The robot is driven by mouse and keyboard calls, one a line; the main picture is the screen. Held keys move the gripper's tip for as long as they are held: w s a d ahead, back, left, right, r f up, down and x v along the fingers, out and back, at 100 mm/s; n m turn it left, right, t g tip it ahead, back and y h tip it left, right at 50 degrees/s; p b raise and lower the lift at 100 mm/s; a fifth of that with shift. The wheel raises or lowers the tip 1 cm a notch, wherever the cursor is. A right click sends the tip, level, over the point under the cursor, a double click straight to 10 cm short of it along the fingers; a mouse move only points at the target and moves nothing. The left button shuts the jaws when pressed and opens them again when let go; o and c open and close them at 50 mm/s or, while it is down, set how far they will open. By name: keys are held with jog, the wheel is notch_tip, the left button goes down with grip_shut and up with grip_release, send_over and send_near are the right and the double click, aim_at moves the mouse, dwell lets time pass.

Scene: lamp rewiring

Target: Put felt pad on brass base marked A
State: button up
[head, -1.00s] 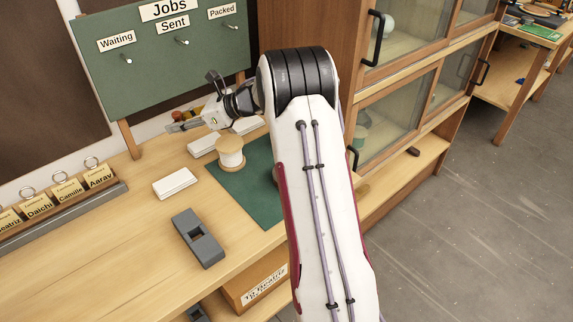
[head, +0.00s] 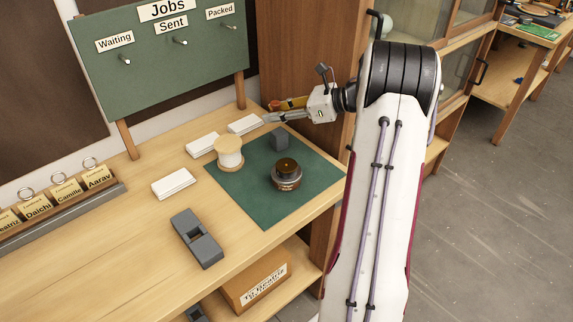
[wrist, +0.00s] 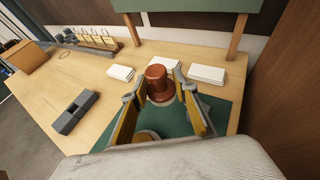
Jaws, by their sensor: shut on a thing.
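My gripper (head: 274,112) is at the right, above the back of the green mat. In the wrist view, my gripper (wrist: 160,92) has its two fingers on either side of a red-brown round piece (wrist: 158,80). The piece also shows as a small red spot at the fingertips in the head view (head: 274,104). I cannot tell whether it is the felt pad. A dark round stand (head: 286,177) with a brown top sits upright on the mat, apart from my gripper. It may be a base; no letter A is readable.
A grey tool (head: 197,238) lies in front. A wooden cabinet (head: 300,60) stands at the right.

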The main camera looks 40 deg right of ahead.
jog(key=s+d, duration=0.1)
jog(key=s, duration=0.4)
jog(key=n+g+y, duration=0.2)
jog(key=n, duration=0.1)
send_over(287, 165)
jog(key=shift+r+m, duration=0.3)
jog(key=shift+r, duration=0.1)
jog(key=shift+f, duration=0.1)
jog(key=shift+f, duration=3.05)
jog(key=shift+f, duration=0.15)
jog(key=shift+f, duration=1.75)
jog(key=shift+f, duration=0.1)
